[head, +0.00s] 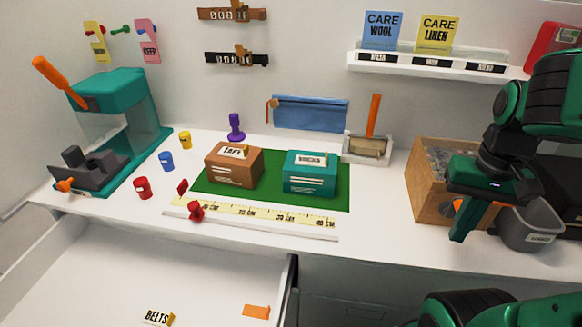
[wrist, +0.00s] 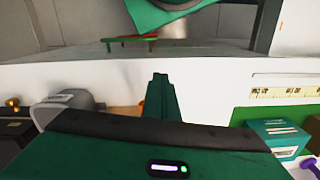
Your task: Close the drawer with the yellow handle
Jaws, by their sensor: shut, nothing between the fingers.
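An open drawer (head: 90,280) extends at the lower left of the head view. Its inside is pale, with a BELTS label (head: 156,318) bearing a small yellow tab and a flat orange piece (head: 256,311). No yellow handle shows clearly, and the drawer's front is out of view. My gripper (head: 458,236) is shut and empty, pointing down over the counter's right part, far right of the drawer. Its closed fingers also show in the wrist view (wrist: 160,82).
The white counter (head: 385,215) holds a wooden box (head: 428,180), a grey bin (head: 530,232), TAFT-like and teal boxes (head: 310,175) on a green mat, and a yellow ruler (head: 270,216). A teal press (head: 110,100) stands left. Below the counter's front is dark.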

